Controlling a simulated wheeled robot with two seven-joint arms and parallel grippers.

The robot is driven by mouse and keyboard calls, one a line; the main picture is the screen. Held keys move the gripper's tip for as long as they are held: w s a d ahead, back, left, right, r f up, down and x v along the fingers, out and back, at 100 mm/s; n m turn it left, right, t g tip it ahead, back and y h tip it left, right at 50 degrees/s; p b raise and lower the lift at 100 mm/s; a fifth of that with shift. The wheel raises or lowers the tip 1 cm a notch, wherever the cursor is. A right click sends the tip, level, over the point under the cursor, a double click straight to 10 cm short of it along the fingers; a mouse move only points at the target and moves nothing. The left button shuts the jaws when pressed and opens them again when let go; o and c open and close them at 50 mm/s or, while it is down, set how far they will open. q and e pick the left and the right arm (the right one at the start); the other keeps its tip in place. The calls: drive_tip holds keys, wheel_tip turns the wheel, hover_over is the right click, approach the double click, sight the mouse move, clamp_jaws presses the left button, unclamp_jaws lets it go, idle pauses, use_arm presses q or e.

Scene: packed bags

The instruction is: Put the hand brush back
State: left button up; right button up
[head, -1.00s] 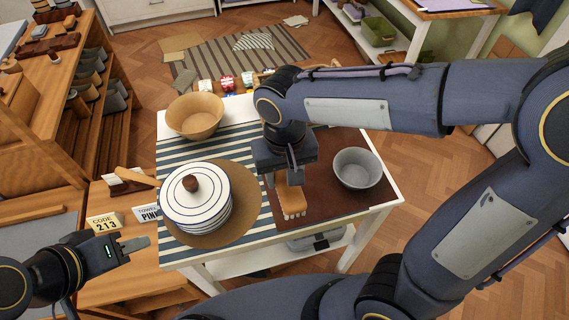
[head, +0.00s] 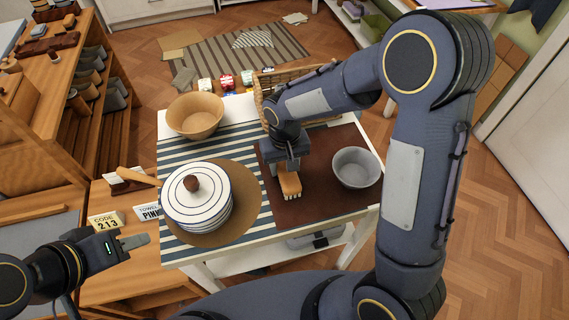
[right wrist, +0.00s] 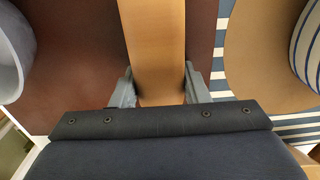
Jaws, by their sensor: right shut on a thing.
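The hand brush (head: 290,185) has a light wooden body and pale bristles at its near end. My right gripper (head: 287,165) is shut on it above the dark brown mat; in the head view I cannot tell whether the brush touches the mat. In the right wrist view the wooden handle (right wrist: 156,45) runs between the two fingers of my right gripper (right wrist: 159,88). My left gripper (head: 134,249) is open and empty at the lower left, away from the brush.
The brown mat (head: 325,205) also bears a grey bowl (head: 356,168) right of the brush. A stack of striped plates (head: 197,200) stands on a round mat to the left. A tan bowl (head: 195,115) is behind it, and a wicker basket (head: 268,103) is at the back.

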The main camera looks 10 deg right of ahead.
drive_tip(key=shift+f, duration=0.15)
drive_tip(key=o, duration=1.4)
drive_tip(key=shift+c, duration=0.2)
wheel_tip(320, 180, up, 12)
drive_tip(key=r, duration=0.1)
drive_tip(key=s+d+r+m+t+y, duration=0.1)
drive_tip(key=s+d, duration=0.3)
drive_tip(key=s, duration=0.5)
drive_tip(key=s+d+r+m+t+y, duration=0.1)
drive_tip(key=s+d+t, duration=0.3)
drive_tip(key=s, duration=0.6)
drive_tip(key=shift+s+d+r+t+y, duration=0.2)
drive_tip(key=shift+d+r+t+y, duration=0.1)
drive_tip(key=shift+d+y, duration=0.5)
